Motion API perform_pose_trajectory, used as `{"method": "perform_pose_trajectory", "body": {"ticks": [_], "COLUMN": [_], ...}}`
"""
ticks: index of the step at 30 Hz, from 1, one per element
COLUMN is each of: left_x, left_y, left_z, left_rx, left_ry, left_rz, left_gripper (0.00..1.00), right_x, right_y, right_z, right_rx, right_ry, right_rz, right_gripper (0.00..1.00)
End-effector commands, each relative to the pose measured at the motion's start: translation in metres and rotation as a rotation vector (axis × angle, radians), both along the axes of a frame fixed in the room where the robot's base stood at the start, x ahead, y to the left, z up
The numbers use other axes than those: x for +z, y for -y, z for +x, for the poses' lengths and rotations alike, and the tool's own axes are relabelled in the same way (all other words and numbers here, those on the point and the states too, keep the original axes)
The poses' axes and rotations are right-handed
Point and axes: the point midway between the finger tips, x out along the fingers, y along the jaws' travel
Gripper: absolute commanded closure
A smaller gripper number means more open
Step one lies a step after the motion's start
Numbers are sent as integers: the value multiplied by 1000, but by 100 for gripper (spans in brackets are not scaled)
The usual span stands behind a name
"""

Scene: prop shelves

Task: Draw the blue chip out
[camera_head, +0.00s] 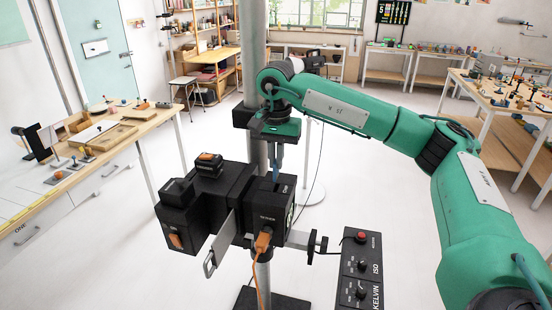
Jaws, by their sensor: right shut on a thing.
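A black camera-like device (240,203) stands on a pole in the middle of the view. My right gripper (277,170) reaches down over the device's right-hand block, fingers pointing downward. It is shut on a small, narrow bluish piece at the block's top, which looks like the blue chip; the fingers mostly hide it. I cannot tell how much of it sits inside the block. An orange plug (263,241) with a cable is in the block's front. My left gripper is not in view.
A silver plate (221,243) sticks out below the device, and a bar with a black knob (318,243) sticks out to its right. A black control panel (361,268) with a red button stands at lower right. A table with props (100,140) is at left.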

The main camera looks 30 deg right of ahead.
Motion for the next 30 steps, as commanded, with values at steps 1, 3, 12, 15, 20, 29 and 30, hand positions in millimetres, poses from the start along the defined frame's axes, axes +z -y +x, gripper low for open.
{"method": "perform_pose_trajectory", "body": {"ticks": [1, 3, 12, 15, 20, 29, 30], "left_x": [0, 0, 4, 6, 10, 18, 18], "left_y": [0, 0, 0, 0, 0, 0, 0], "left_z": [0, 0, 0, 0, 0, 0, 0], "left_rx": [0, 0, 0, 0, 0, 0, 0], "left_ry": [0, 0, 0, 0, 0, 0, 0], "left_rz": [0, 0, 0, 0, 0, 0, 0], "left_gripper": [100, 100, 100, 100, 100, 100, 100], "right_x": [0, 0, 6, 12, 19, 34, 37], "right_y": [0, 0, 0, 0, 0, 0, 0], "right_z": [0, 0, 0, 0, 0, 0, 0], "right_rx": [0, 0, 0, 0, 0, 0, 0], "right_ry": [0, 0, 1, 1, 0, 1, 0], "right_rz": [0, 0, 1, 1, 0, 1, 0], "right_gripper": [100, 100, 100, 100, 100, 100, 100]}}
